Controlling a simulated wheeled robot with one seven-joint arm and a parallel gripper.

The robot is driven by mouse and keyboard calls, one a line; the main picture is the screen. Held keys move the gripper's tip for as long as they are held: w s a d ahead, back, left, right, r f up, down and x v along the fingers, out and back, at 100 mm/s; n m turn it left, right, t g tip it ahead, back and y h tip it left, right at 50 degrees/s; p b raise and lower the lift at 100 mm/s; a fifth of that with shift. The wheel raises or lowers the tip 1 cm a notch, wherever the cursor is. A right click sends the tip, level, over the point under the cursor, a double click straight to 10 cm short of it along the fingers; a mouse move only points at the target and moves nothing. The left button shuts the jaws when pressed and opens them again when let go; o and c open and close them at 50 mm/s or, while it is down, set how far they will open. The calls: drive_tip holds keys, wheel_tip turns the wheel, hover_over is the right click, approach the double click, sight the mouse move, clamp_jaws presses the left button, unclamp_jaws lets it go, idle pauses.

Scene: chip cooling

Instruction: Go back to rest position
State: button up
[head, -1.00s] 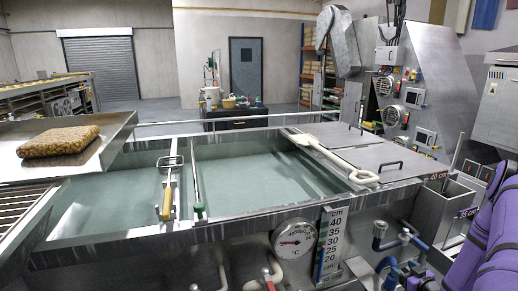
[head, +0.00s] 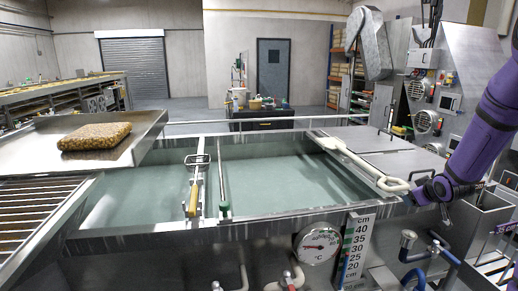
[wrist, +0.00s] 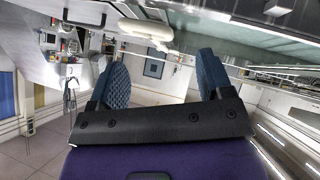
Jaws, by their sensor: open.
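My purple arm reaches in from the right in the head view. My gripper (head: 418,194) is dark and small there, close to the looped handle end of a white paddle (head: 352,158) at the tank's right. In the wrist view my gripper (wrist: 162,80) shows two blue padded fingers spread apart with nothing between them. The white handle (wrist: 147,31) lies beyond the fingertips, apart from them. The paddle rests across the tank rim and the metal covers.
The water tank (head: 270,231) has a yellow-handled tool (head: 193,200) and a green-tipped rod (head: 222,190) across it. A brown block (head: 95,137) sits on a metal tray (head: 142,135) at left. A dial gauge (head: 318,244) and pipes are on the front.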

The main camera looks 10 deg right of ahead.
drive_tip(key=s+a+r+m+g, duration=0.1)
drive_tip(key=s+a+r, duration=0.4)
drive_tip(key=a+r, duration=0.3)
drive_tip(key=s+a+r+m+g, duration=0.1)
drive_tip(key=s+a+r, duration=0.4)
drive_tip(key=a+r, duration=0.3)
drive_tip(key=s+a+r+g+y, duration=0.1)
drive_tip(key=s+a+r, duration=0.1)
drive_tip(key=s+a, duration=0.2)
drive_tip(key=s+a+r, duration=0.2)
drive_tip(key=s+a, duration=0.2)
drive_tip(key=s, duration=0.7)
drive_tip(key=s+a+r+g+y, duration=0.1)
drive_tip(key=s+a+r, duration=0.1)
drive_tip(key=s+a, duration=0.3)
drive_tip(key=s, duration=0.3)
drive_tip(key=shift+r+g+y, duration=0.25)
drive_tip(key=shift+g+y, duration=0.05)
drive_tip(key=shift+s, duration=0.1)
